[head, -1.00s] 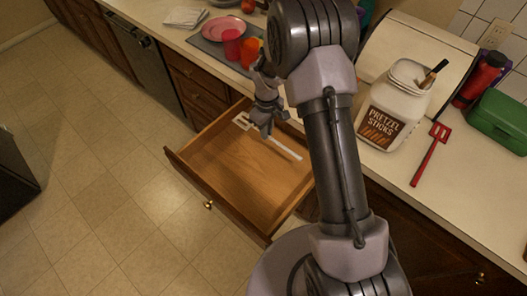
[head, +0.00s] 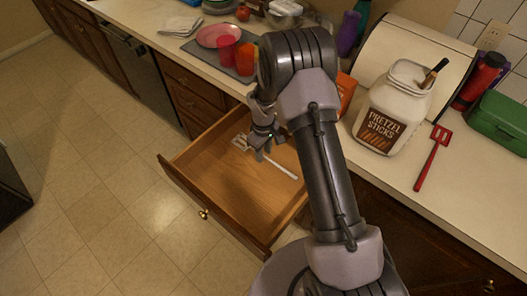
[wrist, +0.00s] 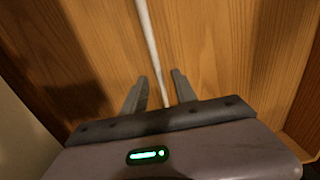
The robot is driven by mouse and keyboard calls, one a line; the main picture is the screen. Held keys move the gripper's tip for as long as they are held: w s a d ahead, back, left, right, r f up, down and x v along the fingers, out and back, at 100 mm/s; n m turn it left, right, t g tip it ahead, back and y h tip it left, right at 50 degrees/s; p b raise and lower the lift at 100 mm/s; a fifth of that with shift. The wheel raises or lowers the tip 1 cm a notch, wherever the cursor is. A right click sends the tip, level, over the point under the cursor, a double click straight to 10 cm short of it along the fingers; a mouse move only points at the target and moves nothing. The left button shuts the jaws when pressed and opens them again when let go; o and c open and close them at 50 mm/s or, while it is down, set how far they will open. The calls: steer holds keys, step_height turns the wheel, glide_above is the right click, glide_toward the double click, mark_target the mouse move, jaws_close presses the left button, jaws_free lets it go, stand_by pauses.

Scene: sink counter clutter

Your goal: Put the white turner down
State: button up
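The white turner (head: 282,170) lies in the open wooden drawer (head: 222,186), its slotted head toward the back left and its handle running to the right. My gripper (head: 262,153) is over the turner, low inside the drawer, and hides part of its middle. In the wrist view my gripper (wrist: 159,84) is open, with the white handle (wrist: 148,35) passing between its two fingers. A gap shows on each side of the handle. The handle appears to rest on the drawer's bottom, though the exact contact is hard to see.

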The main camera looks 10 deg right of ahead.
steer(key=s+a+r+m+t+p, duration=0.1)
steer(key=s+r+m+p, duration=0.15)
steer(key=r, duration=1.35)
steer(key=s+r+m+t+p, duration=0.15)
steer(key=s+r, duration=0.25)
steer(key=r, duration=1.1)
steer(key=s+a+r+m+t+y, duration=0.1)
steer(key=s+r+m, duration=0.2)
steer(key=s, duration=0.7)
steer(key=s+a+r+m+t+y, duration=0.1)
steer(key=s+r+m+t, duration=0.1)
steer(key=s+r+m, duration=0.2)
steer(key=s+r, duration=0.3)
steer(key=s, duration=0.3)
steer(key=shift+a+m, duration=0.3)
steer(key=shift+f, duration=0.1)
